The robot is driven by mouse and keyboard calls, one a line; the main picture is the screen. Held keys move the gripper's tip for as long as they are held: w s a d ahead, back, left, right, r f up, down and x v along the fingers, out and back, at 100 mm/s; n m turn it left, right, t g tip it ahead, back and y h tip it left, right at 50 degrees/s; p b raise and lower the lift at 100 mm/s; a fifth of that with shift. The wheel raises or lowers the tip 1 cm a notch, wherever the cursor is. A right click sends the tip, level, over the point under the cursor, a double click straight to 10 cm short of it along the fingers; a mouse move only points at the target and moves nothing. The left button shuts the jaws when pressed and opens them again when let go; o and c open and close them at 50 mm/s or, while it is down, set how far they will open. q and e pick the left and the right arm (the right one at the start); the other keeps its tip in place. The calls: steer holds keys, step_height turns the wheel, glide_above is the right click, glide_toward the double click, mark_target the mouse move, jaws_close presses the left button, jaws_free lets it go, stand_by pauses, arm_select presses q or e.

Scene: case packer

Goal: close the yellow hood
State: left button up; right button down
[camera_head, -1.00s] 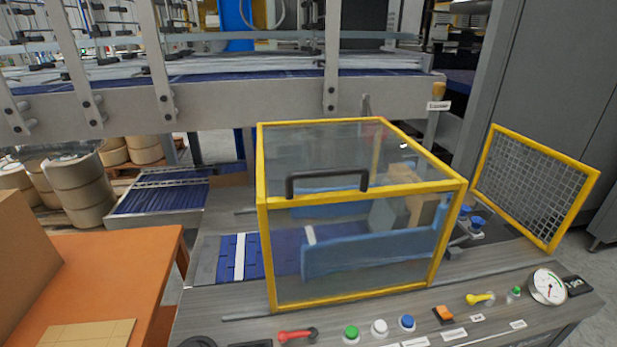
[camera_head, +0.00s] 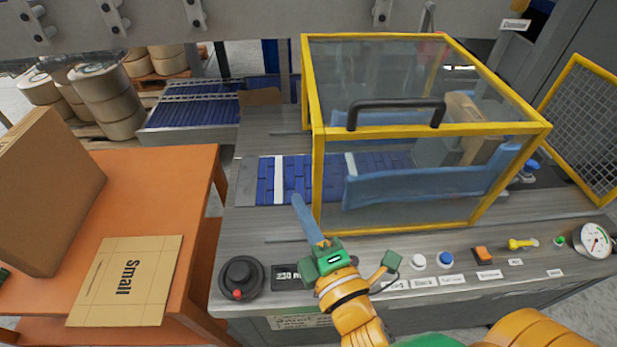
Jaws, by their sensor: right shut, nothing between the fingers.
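The yellow hood (camera_head: 318,180) is a clear box with a yellow frame on the machine's grey worktop. A dark handle (camera_head: 397,103) is on its upper front edge. Its lower front bar looks level with the worktop; I cannot tell whether it touches. Blue guides and part of a blue belt show through its panes. My right gripper (camera_head: 309,222) is shut and empty, low in front of the hood's front left corner and well below the handle. Its arm comes up from the bottom. My left gripper is not in view; only a small green bit shows at the left edge.
The control panel along the front has a black knob (camera_head: 240,277), several buttons, a yellow key-like switch (camera_head: 522,244) and a gauge (camera_head: 593,240). An orange table (camera_head: 205,180) at left bears a brown box (camera_head: 45,190) and a flat carton (camera_head: 125,280). A yellow-framed mesh guard (camera_head: 590,125) stands at right.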

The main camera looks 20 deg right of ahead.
steer(key=w+d+p, duration=0.2)
steer(key=w+d, duration=0.1)
steer(key=w, duration=0.3)
steer(key=shift+d+p, duration=0.3)
steer(key=shift+p, duration=0.1)
steer(key=shift+w+f, duration=0.1)
